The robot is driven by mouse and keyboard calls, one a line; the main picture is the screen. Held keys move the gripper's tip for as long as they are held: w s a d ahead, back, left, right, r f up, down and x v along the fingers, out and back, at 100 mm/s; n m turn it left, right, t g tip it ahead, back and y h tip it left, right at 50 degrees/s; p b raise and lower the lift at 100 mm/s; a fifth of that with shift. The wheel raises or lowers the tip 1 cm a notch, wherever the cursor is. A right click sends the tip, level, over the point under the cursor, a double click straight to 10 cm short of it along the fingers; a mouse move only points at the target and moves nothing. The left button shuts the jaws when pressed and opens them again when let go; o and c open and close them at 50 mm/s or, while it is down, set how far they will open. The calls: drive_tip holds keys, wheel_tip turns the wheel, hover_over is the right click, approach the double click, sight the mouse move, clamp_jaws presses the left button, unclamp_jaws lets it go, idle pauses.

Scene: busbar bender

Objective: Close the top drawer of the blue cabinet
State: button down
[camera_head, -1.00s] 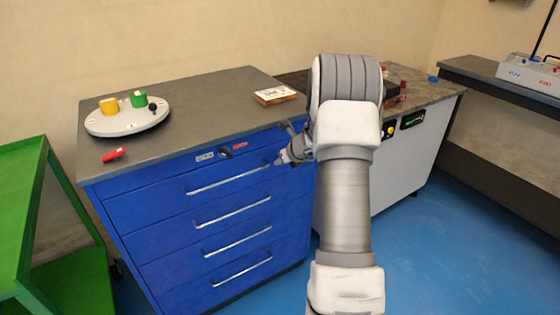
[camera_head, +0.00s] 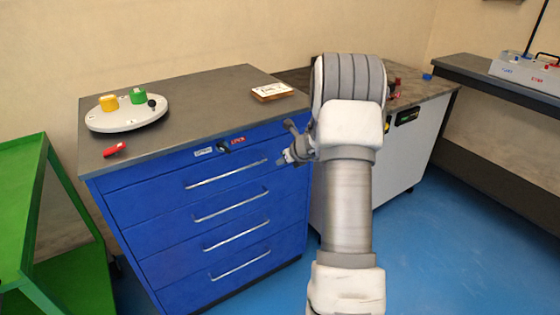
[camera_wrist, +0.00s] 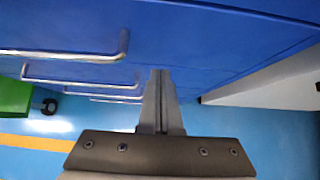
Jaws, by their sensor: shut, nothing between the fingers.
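The blue cabinet (camera_head: 150,243) stands left of centre in the head view, with several drawers one above another. Its top drawer (camera_head: 140,201) has a silver bar handle (camera_head: 228,174), and its front looks flush with the drawers below. My gripper (camera_head: 284,159) is at the right end of the top drawer, right of the handle. In the wrist view the fingers of my gripper (camera_wrist: 161,75) are together and empty, pointing at the blue front, with a handle (camera_wrist: 122,45) to their left. I cannot tell whether the fingertips touch the drawer front.
On the cabinet's grey top (camera_head: 200,108) are a round white plate (camera_head: 118,120) with yellow and green knobs, a red item (camera_head: 114,150) and a small card-like box (camera_head: 272,91). A green shelf (camera_head: 18,215) stands at left. The blue floor (camera_head: 420,240) is clear at right.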

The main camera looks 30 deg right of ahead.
drive_tip(key=p+v, duration=0.2)
drive_tip(key=v, duration=0.8)
drive_tip(key=s+a+r+n+g+y, duration=0.1)
drive_tip(key=s+a+r+n, duration=0.3)
drive_tip(key=a+r+n, duration=0.5)
drive_tip(key=s+a+r+n+g+y, duration=0.1)
drive_tip(key=s+a+r+n+y, duration=0.2)
drive_tip(key=a+n, duration=0.9)
drive_tip(key=s+a+r+n+h, duration=0.1)
drive_tip(key=s+a+n, duration=0.2)
drive_tip(key=s+n, duration=0.3)
drive_tip(key=s+a+r+n+g+h, duration=0.1)
drive_tip(key=s+a+n+h, duration=0.2)
drive_tip(key=s, duration=0.5)
drive_tip(key=s+a+r+n, duration=0.2)
drive_tip(key=s+a+n, duration=0.1)
drive_tip(key=s+n, duration=0.4)
wheel_tip(320, 180, up, 15)
drive_tip(key=m+p, duration=0.1)
drive_tip(key=p, duration=1.5)
drive_tip(key=shift+s+r, duration=0.2)
